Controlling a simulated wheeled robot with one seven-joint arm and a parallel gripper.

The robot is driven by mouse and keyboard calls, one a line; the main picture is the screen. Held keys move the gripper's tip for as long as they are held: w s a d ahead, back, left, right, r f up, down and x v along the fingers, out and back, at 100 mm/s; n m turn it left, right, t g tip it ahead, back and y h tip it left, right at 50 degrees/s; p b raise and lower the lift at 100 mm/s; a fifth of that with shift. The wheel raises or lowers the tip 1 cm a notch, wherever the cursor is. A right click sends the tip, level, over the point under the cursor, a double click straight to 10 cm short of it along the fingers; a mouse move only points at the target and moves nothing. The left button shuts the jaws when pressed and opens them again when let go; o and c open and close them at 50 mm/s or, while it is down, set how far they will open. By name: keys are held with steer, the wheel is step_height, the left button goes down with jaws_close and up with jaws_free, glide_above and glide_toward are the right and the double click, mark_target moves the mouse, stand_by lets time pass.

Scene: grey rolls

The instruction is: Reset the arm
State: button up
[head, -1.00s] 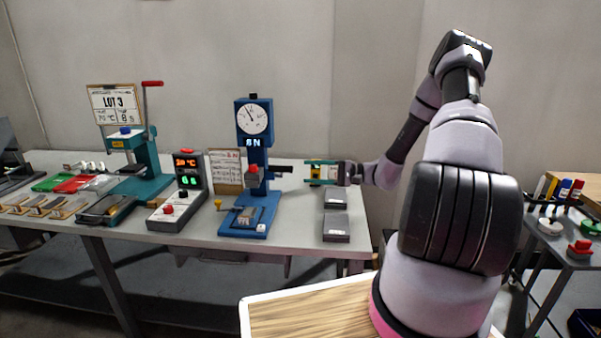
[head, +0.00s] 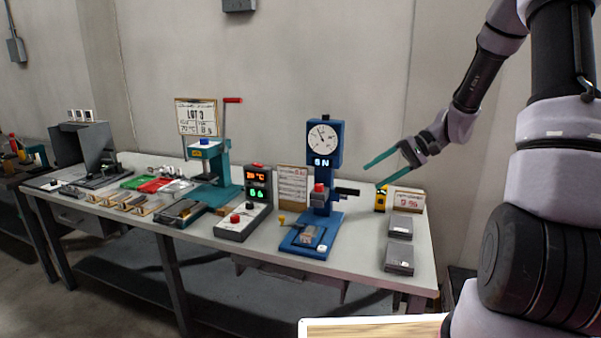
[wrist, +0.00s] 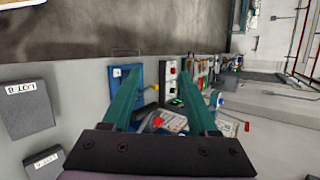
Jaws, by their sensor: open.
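My gripper (head: 390,166) has two teal fingers spread apart with nothing between them. In the head view it hangs in the air above the right end of the workbench (head: 375,262), to the right of the blue gauge stand (head: 324,145). In the wrist view my gripper (wrist: 160,100) points along the bench, and its open fingers frame the control box (wrist: 170,88) and a paper card. My arm reaches in from the right side of the head view.
Two grey blocks (head: 398,258) lie at the bench's right end, near a card and a yellow-black item (head: 381,199). The control box (head: 243,220), teal press (head: 213,180), and colored bags (head: 155,184) stand further left. A wooden-topped surface (head: 375,328) shows at the bottom edge.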

steer(key=s+d+r+m+t+h, duration=0.1)
steer(key=s+d+r+t+h, duration=0.2)
steer(key=s+r, duration=1.6)
steer(key=s+t+h, duration=0.1)
steer(key=t+h, duration=0.3)
steer(key=h, duration=0.2)
steer(key=shift+d+r, duration=0.15)
